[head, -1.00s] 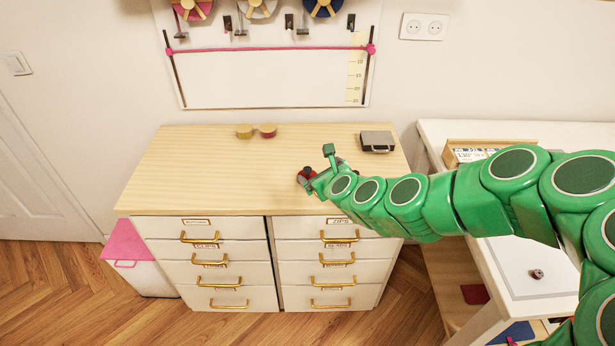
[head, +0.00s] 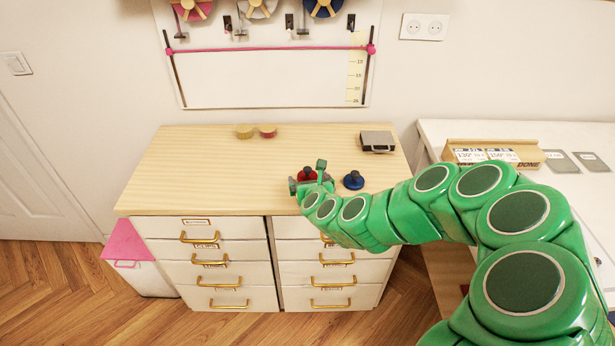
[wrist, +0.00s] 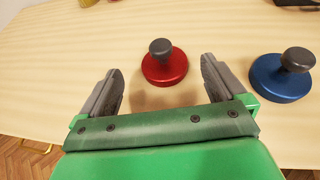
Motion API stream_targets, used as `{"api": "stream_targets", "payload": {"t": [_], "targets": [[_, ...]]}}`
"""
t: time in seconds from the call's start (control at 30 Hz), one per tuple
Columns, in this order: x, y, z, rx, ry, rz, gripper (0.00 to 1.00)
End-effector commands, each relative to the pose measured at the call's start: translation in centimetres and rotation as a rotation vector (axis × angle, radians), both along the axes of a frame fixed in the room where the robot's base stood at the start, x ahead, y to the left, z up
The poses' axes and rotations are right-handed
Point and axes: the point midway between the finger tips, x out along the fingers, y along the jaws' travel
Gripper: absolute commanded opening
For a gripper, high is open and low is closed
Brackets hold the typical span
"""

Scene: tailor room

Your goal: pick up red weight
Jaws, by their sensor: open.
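The red weight (wrist: 165,68) is a round red disc with a dark knob on top. It stands upright on the wooden cabinet top. In the wrist view it is just ahead of my gripper (wrist: 160,82), roughly centred between the two open fingers, with its disc mostly beyond the fingertips. Nothing is held. In the head view the red weight (head: 307,175) is partly hidden by my gripper (head: 308,183).
A blue weight (wrist: 280,78) with a dark knob stands to the right of the red one; it also shows in the head view (head: 353,180). A grey box (head: 377,141) and two small round tins (head: 256,131) stand farther back. The cabinet top's left side (head: 190,170) is clear.

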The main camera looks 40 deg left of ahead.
Motion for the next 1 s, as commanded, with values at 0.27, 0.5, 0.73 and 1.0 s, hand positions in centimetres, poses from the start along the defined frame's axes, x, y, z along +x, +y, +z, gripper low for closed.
{"api": "stream_targets", "payload": {"t": [0.27,0.5,0.73,1.0], "targets": [[1.7,1.8,-0.4,-0.001,-0.005,0.001,0.97],[3.0,3.2,-1.3,-0.001,-0.004,-0.002,0.97],[3.1,3.7,-1.4,-0.001,-0.002,0.001,0.97],[3.1,3.7,-1.4,0.0,-0.001,0.0,0.82]]}}
